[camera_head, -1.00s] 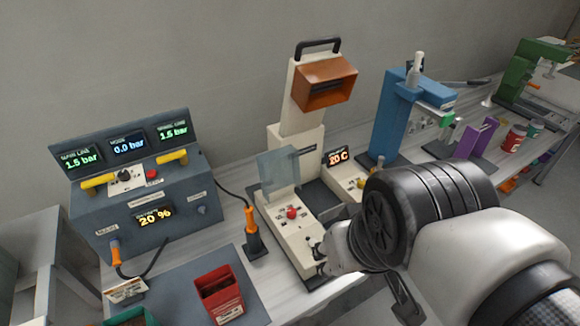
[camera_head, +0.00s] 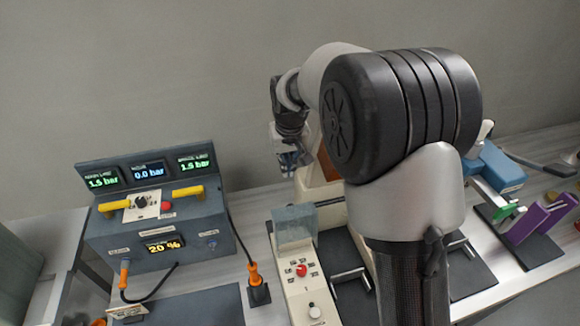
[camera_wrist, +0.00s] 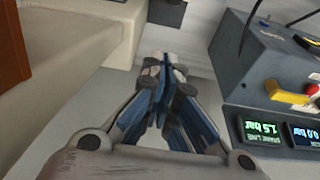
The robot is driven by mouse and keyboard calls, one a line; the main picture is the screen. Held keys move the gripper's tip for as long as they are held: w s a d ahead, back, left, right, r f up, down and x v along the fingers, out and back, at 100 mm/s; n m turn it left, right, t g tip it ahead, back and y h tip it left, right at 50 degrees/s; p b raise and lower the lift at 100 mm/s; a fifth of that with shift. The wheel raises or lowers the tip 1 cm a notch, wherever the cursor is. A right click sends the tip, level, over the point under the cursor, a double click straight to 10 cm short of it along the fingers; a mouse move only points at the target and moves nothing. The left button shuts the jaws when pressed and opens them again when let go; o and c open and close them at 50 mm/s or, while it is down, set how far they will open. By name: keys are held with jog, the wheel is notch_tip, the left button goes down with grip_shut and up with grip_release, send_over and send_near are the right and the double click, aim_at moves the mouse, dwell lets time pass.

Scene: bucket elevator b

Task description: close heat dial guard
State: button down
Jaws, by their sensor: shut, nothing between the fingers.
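The heat dial guard, a grey translucent flap (camera_head: 295,225), stands raised at the far end of a cream control box (camera_head: 300,292) in the head view. A red dial (camera_head: 301,270) with marks around it lies uncovered in front of the flap. A pale knob (camera_head: 314,310) sits nearer on the same box. My gripper (camera_head: 290,163) is above and behind the flap, apart from it, in front of the cream machine. In the wrist view my gripper (camera_wrist: 166,72) has its blue fingers together, shut and empty. The guard cannot be made out in the wrist view.
A grey console (camera_head: 160,238) with yellow handles (camera_head: 187,192) stands to the left and also shows in the wrist view (camera_wrist: 275,80). An orange-handled tool (camera_head: 255,275) stands between console and box. My arm hides much of the cream machine and the bench to the right.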

notch_tip(320, 180, down, 9)
jog(key=s+b, duration=0.1)
jog(key=shift+s+f, duration=0.2)
jog(key=shift+s, duration=0.15)
jog(key=shift+s+d, duration=0.1)
jog(key=shift+d, duration=0.05)
dwell(0.3)
jog(key=shift+b, duration=0.45)
